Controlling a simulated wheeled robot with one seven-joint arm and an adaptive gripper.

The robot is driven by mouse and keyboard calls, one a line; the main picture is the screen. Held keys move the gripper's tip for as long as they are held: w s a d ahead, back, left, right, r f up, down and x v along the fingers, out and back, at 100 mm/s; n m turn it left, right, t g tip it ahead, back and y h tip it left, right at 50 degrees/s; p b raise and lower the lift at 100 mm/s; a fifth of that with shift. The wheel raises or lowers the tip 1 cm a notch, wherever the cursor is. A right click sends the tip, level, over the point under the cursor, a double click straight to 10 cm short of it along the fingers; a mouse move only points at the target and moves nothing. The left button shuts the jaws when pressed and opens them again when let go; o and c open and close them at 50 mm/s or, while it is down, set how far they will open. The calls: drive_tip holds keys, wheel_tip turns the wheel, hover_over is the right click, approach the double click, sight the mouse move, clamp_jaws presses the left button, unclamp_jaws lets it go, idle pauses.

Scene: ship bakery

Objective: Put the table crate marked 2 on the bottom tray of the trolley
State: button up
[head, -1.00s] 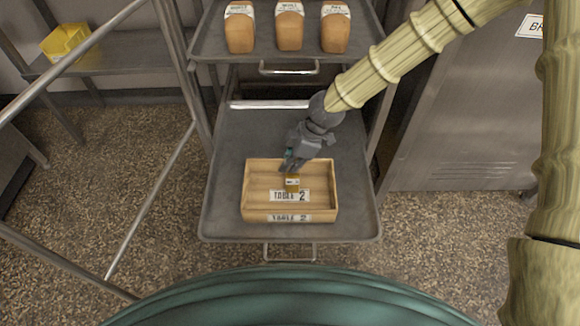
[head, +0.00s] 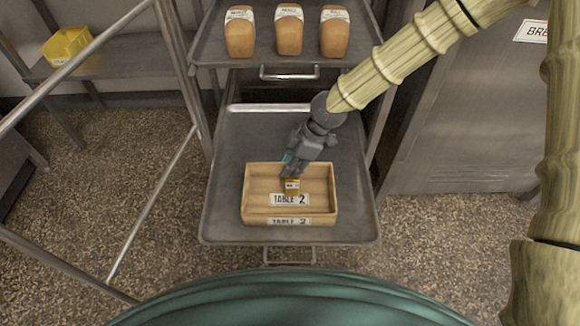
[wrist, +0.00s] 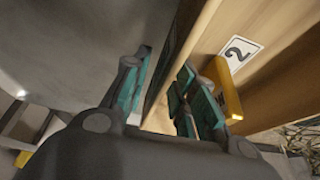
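The wooden table crate marked 2 (head: 333,200) sits upright on the trolley's bottom tray (head: 225,190), toward its front. Its "TABLE 2" label faces the front, and a small yellow block with a label (head: 292,187) is inside it. The yellow piece (wrist: 228,90) is just right of the right finger. Exact contact cannot be told.
The upper trolley tray (head: 215,52) above holds three labelled loaves (head: 289,35). A yellow bin (head: 66,45) stands on a metal shelf at the left. A steel cabinet (head: 465,120) stands at the right. Bottom tray space is free behind and left of the crate.

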drive_tip(key=p+v, duration=0.4)
drive_tip(key=v, duration=0.7)
